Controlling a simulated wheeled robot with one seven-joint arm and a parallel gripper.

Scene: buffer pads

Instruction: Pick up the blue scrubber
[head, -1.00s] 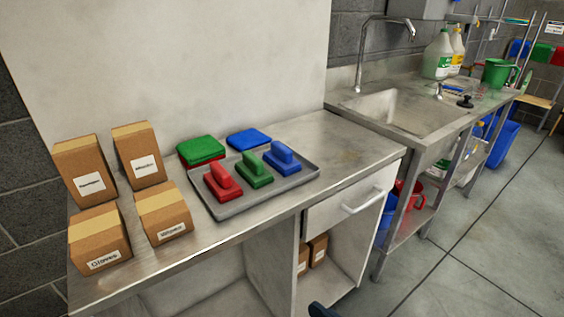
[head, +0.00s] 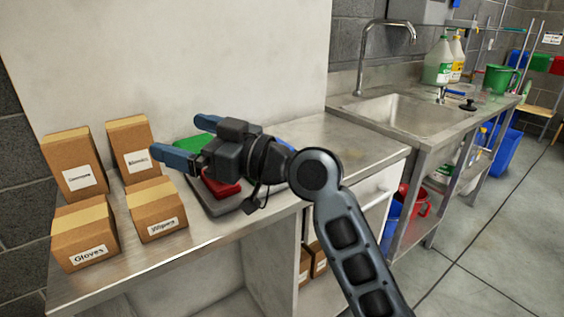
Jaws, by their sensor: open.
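My gripper (head: 184,140) reaches in from the right over the steel counter, its two blue fingers spread apart and empty, pointing left. Part of the tray (head: 212,208) shows below my gripper. Part of the red scrubber (head: 220,187) shows under the gripper body.
Cardboard boxes (head: 82,232) stand on the left of the counter, close to the fingers. A green pad (head: 189,147) shows between the fingers. A wall panel rises behind. The counter's right part (head: 345,140) is clear; a sink (head: 400,112) lies beyond.

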